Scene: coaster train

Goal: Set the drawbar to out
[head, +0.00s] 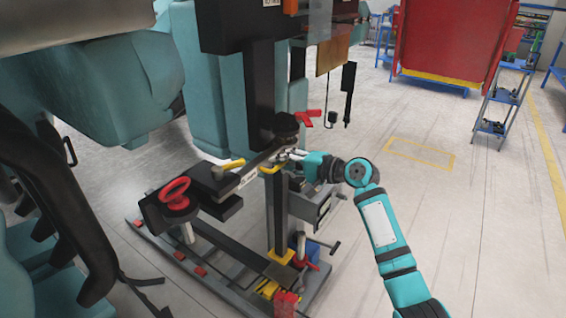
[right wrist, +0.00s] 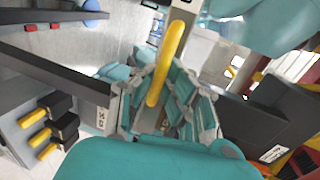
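My right gripper (head: 286,160) reaches in from the right to the machine's middle, beside a dark bar. In the right wrist view its teal and grey fingers (right wrist: 165,115) stand spread apart. A curved yellow handle (right wrist: 165,62) shows between them; I cannot tell whether a finger touches it. In the head view a small yellow part (head: 268,169) shows by the fingertips. I take the handle to belong to the drawbar, but its position cannot be read. My left gripper is not in view.
A red handwheel (head: 175,190) and another yellow handle (head: 232,163) lie left of the gripper. A black post (head: 260,95) rises behind it, with a red lever (head: 308,118) beside it. Large teal bodies fill the left. Floor at right is open, before a blue shelf (head: 490,127).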

